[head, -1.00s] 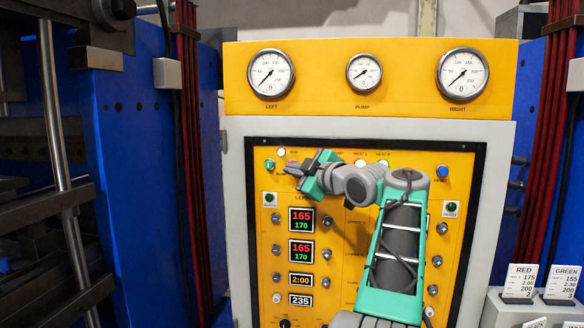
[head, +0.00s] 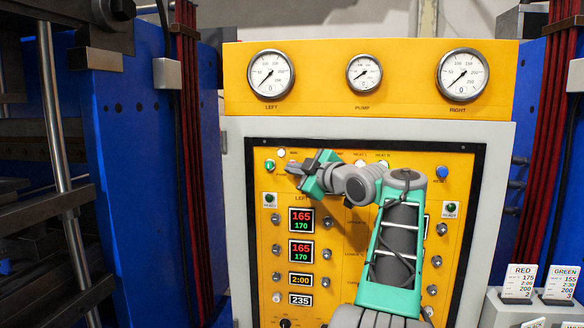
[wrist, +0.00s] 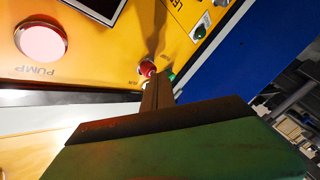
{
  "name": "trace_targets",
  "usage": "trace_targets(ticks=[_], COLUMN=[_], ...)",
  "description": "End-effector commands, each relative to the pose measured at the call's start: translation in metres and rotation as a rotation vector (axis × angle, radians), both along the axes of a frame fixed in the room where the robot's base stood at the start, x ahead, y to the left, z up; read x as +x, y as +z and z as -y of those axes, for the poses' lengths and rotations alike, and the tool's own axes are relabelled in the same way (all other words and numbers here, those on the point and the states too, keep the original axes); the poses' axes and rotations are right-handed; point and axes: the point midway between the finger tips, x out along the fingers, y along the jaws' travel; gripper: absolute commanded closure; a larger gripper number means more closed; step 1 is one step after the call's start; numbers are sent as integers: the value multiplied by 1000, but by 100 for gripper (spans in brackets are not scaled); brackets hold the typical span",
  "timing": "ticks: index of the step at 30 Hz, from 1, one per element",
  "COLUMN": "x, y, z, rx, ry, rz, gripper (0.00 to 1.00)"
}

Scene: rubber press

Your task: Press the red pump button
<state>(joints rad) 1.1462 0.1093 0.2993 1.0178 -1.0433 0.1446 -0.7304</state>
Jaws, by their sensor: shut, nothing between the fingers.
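The red button (wrist: 148,68) is on the yellow control panel in the wrist view, right at the tip of my gripper (wrist: 153,84). The fingers are shut with nothing between them and overlap the button's lower edge. I cannot tell whether they touch it or press it in. In the head view my gripper (head: 289,168) points left at the panel's upper left and hides most of the red button. A green button (head: 270,165) sits just left of the tip; in the wrist view it is partly behind the fingers (wrist: 171,76).
A lit pinkish lamp labelled PUMP (wrist: 40,42) shows in the wrist view. Displays (head: 301,220) and several knobs fill the panel below my gripper. Gauges (head: 271,75) line the top. Blue press frames (head: 150,190) flank the cabinet. Cards (head: 520,283) stand at right.

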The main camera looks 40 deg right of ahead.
Motion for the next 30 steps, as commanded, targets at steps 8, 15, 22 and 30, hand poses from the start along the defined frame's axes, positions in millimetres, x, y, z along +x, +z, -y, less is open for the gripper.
trace_targets(ticks=[8, 15, 22, 30], x=[2, 4, 6, 8], y=[0, 0, 0, -1], z=[3, 6, 8, 11], rx=[1, 2, 2, 2], ry=[0, -1, -1, -1], rz=[0, 0, 0, 0], gripper=[100, 100, 100, 100])
